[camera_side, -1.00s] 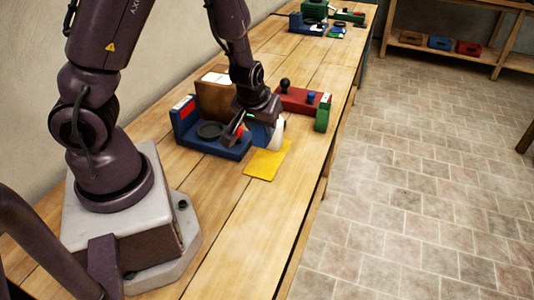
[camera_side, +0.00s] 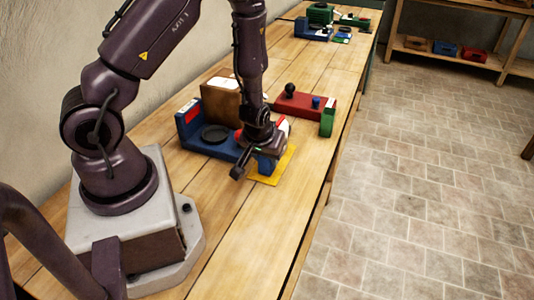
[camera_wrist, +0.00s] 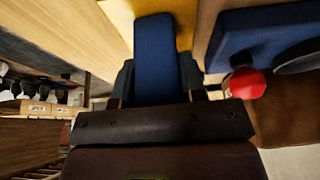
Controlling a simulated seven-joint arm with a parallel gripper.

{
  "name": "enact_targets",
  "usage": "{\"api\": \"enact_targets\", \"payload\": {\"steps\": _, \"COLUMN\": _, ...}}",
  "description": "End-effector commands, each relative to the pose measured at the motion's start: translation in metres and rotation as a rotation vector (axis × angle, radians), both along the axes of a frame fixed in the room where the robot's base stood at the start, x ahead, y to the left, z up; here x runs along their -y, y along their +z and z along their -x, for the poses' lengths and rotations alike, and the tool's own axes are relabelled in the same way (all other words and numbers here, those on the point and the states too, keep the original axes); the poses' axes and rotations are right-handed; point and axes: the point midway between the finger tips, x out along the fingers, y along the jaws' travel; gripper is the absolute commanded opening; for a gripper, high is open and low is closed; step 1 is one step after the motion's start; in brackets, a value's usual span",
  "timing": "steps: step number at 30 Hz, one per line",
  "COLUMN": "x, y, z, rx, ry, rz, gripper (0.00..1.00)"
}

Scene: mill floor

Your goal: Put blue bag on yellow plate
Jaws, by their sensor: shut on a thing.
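My gripper (camera_side: 254,164) is shut on the blue bag (camera_wrist: 157,60), a small blue block-like thing that shows between the fingers in the wrist view. In the side view the bag (camera_side: 267,163) is partly hidden by my gripper, over the near-left part of the yellow plate. The yellow plate (camera_side: 283,171) is a flat sheet on the bench; it also shows at the top of the wrist view (camera_wrist: 184,12). I cannot tell whether the bag touches the plate.
A blue scale-like device (camera_side: 195,137) with a dark round pan (camera_side: 215,133) and a red knob (camera_wrist: 247,83) stands close beside the plate. A brown box (camera_side: 221,104) is behind it. A red device (camera_side: 297,102) and a green block (camera_side: 327,122) stand beyond. The front bench is clear.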

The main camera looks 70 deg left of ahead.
Motion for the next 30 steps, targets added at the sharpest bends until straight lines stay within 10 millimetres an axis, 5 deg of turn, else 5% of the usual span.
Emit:
{"api": "enact_targets", "payload": {"steps": 2, "x": 0.0, "y": -0.002, "z": 0.0, "rx": -0.001, "ry": 0.0, "rz": -0.001, "gripper": 0.08}}
{"api": "enact_targets", "payload": {"steps": 3, "x": 0.0, "y": -0.003, "z": 0.0, "rx": 0.0, "ry": 0.0, "rz": 0.0, "gripper": 0.4}}
{"api": "enact_targets", "payload": {"steps": 6, "x": 0.0, "y": -0.002, "z": 0.0, "rx": 0.0, "ry": 0.0, "rz": 0.0, "gripper": 0.63}}
{"api": "enact_targets", "payload": {"steps": 17, "x": 0.0, "y": 0.002, "z": 0.0, "rx": 0.001, "ry": 0.001, "rz": 0.0, "gripper": 0.64}}
{"api": "enact_targets", "payload": {"steps": 30, "x": 0.019, "y": 0.065, "z": 0.018, "rx": 0.002, "ry": -0.006, "rz": -0.005, "gripper": 0.64}}
